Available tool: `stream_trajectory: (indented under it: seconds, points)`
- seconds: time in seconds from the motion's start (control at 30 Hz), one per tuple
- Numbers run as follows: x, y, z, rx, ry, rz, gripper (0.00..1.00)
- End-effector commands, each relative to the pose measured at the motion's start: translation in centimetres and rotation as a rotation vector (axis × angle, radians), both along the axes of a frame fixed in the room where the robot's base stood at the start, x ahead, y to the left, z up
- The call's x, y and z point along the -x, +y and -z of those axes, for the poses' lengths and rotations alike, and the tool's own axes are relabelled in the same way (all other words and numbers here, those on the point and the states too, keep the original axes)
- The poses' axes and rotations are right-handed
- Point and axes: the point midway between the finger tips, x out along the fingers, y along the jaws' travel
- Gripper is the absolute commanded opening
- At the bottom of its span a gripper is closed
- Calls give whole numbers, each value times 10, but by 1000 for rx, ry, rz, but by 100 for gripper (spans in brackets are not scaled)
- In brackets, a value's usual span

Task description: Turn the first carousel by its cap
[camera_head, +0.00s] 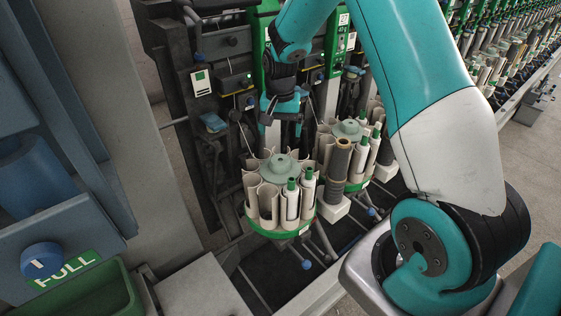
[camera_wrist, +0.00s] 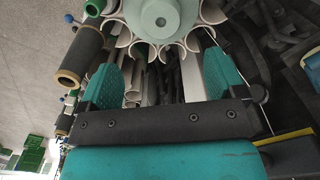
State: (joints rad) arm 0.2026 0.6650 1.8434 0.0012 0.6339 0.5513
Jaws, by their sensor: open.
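The first carousel (camera_head: 268,204) is a ring of pale open tubes on a green-edged base, in the middle of the head view. Its round pale green cap (camera_head: 282,165) rises at its centre. Two white bobbins with green tops stand in its front right tubes. My gripper (camera_head: 283,108) is just behind and above the carousel, apart from the cap. In the wrist view, my gripper (camera_wrist: 163,62) has its two teal fingers spread with nothing held between them. The cap (camera_wrist: 160,18) lies beyond the fingertips at the top edge, partly cut off.
Dark winder units with hoses crowd behind my gripper. A grey cabinet with a "FULL" label (camera_head: 68,269) and a green bin (camera_head: 85,295) fill the left.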

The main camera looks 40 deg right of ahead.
Motion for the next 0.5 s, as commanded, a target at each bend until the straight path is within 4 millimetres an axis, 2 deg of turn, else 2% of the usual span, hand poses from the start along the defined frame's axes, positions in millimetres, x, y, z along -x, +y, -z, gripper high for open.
stream_trajectory:
  seconds: [0.3,0.5]
  points:
    - [2,1,73,-2,5,-3,89]
    - [1,1,109,-1,1,-3,89]
